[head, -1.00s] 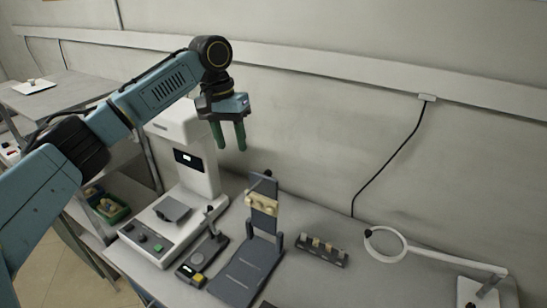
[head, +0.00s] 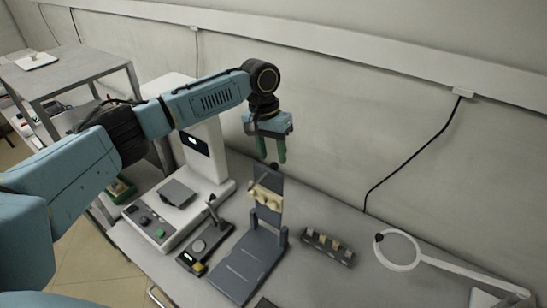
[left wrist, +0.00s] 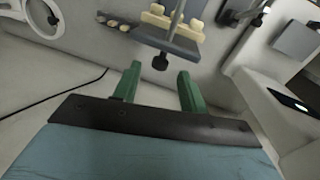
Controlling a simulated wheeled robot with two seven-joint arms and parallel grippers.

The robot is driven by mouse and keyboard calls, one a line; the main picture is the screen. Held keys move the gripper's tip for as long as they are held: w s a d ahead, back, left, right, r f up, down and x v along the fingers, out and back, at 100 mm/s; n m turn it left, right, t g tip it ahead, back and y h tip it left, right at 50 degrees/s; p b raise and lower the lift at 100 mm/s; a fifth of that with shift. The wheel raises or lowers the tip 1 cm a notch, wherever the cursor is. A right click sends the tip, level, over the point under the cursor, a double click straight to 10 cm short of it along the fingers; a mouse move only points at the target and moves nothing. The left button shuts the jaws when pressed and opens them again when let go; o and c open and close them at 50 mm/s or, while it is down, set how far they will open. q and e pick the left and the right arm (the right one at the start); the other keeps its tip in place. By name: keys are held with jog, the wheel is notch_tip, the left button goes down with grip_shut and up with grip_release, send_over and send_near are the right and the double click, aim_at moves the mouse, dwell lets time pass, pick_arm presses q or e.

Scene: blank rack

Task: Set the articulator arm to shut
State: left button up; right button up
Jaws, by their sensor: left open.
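The articulator has a flat dark grey base (head: 245,268) on the bench. Its articulator arm (head: 268,192) stands raised, nearly upright, at the far end of the base, with cream tooth casts (head: 266,198) on its front. My left gripper (head: 271,160) is open and empty, pointing down just above the arm's upper end. In the left wrist view, my green fingers (left wrist: 158,82) are apart. A black knob (left wrist: 160,62) on a rod lies just beyond them, near the gap, with the arm (left wrist: 168,40) and casts behind. I cannot tell any contact. My right gripper is not in view.
A white machine (head: 205,150) with a screen stands left of the articulator, and a small dark device (head: 195,252) with a lever stands between. A dark block holder (head: 328,246) and a ring magnifier (head: 398,251) stand to the right. The wall is close behind.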

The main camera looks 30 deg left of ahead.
pick_arm(q)
jog(key=shift+d+f, duration=0.2)
jog(key=shift+f, duration=1.2)
jog(key=shift+s, duration=0.1)
jog(key=shift+c, duration=0.2)
grip_shut()
